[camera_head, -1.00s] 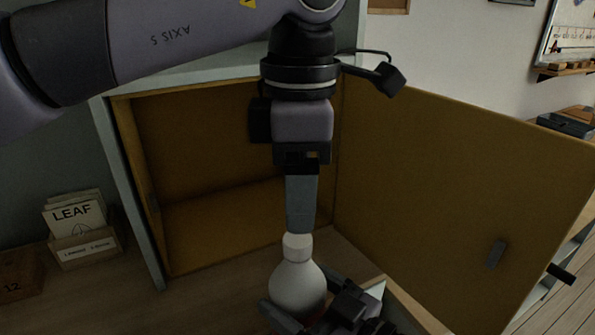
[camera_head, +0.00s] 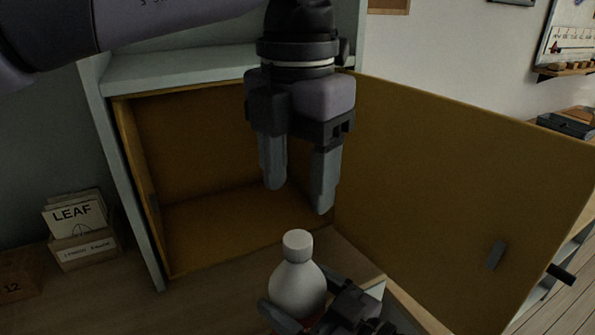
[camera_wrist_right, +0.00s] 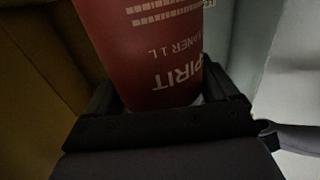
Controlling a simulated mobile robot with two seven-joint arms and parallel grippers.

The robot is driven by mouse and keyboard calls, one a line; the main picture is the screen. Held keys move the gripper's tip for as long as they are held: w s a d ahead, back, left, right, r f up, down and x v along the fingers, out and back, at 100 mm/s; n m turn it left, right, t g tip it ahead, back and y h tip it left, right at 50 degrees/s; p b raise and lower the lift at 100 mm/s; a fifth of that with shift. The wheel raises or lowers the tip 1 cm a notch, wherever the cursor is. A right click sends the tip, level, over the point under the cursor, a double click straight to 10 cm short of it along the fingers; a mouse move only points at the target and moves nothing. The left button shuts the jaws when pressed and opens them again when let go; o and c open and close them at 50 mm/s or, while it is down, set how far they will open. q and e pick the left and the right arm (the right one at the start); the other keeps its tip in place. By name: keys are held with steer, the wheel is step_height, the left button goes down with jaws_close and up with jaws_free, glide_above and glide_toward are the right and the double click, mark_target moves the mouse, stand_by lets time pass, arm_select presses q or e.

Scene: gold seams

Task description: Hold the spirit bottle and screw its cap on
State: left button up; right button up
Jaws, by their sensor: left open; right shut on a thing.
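The spirit bottle (camera_head: 297,289) is white at the top and stands upright in the head view. Its white cap (camera_head: 298,241) sits on the neck; I cannot tell how tight it is. My right gripper (camera_head: 298,318) is shut on the bottle's body from the right. In the right wrist view the bottle's red label (camera_wrist_right: 150,50) shows between the fingers of the right gripper (camera_wrist_right: 165,100). My left gripper (camera_head: 299,195) points down above the cap. It is open and empty, with its fingertips apart from the cap.
An open cabinet (camera_head: 215,225) with an ochre inside stands behind the bottle. Its door (camera_head: 450,190) swings out to the right. A box of cards (camera_head: 83,246) marked LEAF stands on the wooden surface at left, beside a wooden block (camera_head: 20,275).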

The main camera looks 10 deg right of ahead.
mark_target(297, 238)
arm_select(q)
steer(key=shift+f, duration=4)
jaws_close()
steer(key=shift+o, duration=0.6)
jaws_free()
